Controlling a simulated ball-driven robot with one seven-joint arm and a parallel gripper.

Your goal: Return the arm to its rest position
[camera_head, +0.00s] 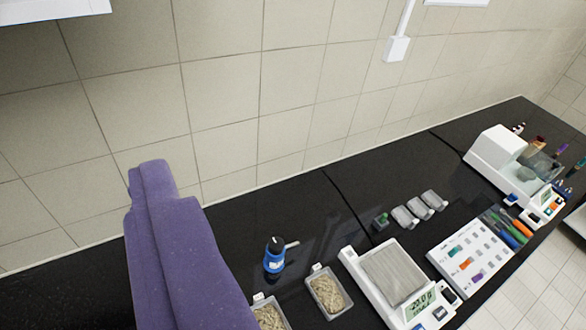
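A large purple body (175,240) rises from the bottom edge at the left and stands in front of the bench and wall. I take it to be the back of my gripper. No separate fingertips and no gap between fingers can be made out. Nothing held shows. The rest of my arm is out of view.
A black bench (300,215) runs along the tiled wall. On it stand a blue bottle (274,256), two trays of pale grains (327,292), a scale (394,275), small grey containers (420,207), a white rack (468,256) and a white instrument (497,155).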

